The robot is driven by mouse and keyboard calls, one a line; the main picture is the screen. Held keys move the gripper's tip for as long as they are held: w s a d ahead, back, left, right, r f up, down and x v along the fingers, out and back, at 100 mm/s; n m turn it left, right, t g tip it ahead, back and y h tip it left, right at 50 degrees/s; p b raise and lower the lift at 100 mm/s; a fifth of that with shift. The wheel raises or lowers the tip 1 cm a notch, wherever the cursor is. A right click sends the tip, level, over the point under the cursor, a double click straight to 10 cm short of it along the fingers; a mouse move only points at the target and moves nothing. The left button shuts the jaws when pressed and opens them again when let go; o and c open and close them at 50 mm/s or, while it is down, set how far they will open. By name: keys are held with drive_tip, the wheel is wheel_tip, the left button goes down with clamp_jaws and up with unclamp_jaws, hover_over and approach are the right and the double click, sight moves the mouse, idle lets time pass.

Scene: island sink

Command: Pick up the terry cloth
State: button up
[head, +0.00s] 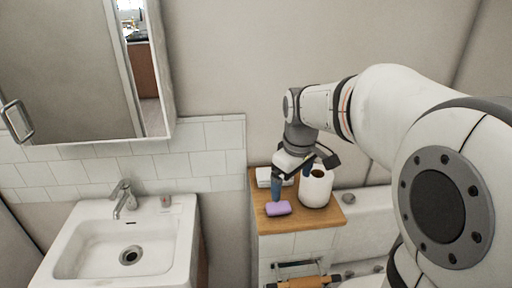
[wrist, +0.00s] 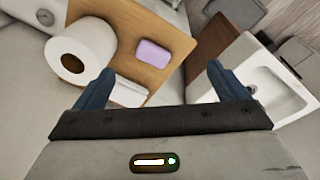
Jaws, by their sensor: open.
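A small white folded piece, which looks like the terry cloth (head: 263,175), lies on the wooden top at the back left in the head view. In the wrist view this white piece (wrist: 130,92) lies near the left finger, partly hidden by the gripper. My gripper (head: 292,178) is open above the wooden top, with its blue fingers pointing down. In the wrist view nothing is held between the fingertips of my gripper (wrist: 163,72). I cannot tell whether a finger touches the white piece.
A purple block (head: 278,208) lies at the front of the wooden top (head: 262,221). A white paper roll (head: 316,188) stands close to the right of my gripper. A white sink (head: 72,247) with a tap (head: 123,198) is at the left. A mirrored cabinet (head: 70,70) hangs above.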

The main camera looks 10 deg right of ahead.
drive_tip(key=w+f+n, duration=0.2)
drive_tip(key=w+n, duration=0.1)
drive_tip(key=w, duration=0.4)
drive_tip(key=w+f+n+g+p, duration=0.1)
drive_tip(key=w+f+n, duration=0.2)
drive_tip(key=w, duration=0.4)
drive_tip(key=w+f+n, duration=0.2)
drive_tip(key=w+n, duration=0.2)
drive_tip(key=w, duration=0.3)
drive_tip(key=shift+w+d+f+g, duration=0.15)
drive_tip(key=shift+w+d+g, duration=0.1)
drive_tip(key=shift+g, duration=0.15)
drive_tip(key=shift+w+f+n+p, duration=0.2)
drive_tip(key=shift+f+n+p, duration=0.05)
drive_tip(key=shift+n+p, duration=0.05)
drive_tip(key=shift+f, duration=0.35)
wheel_tip(320, 180, down, 7)
drive_tip(key=shift+a+p, duration=0.1)
drive_tip(key=shift+p, duration=0.8)
drive_tip(key=shift+c, duration=0.2)
drive_tip(key=c, duration=1.1)
wheel_tip(320, 180, up, 10)
drive_tip(key=shift+r+b, duration=0.1)
drive_tip(key=shift+b, duration=0.75)
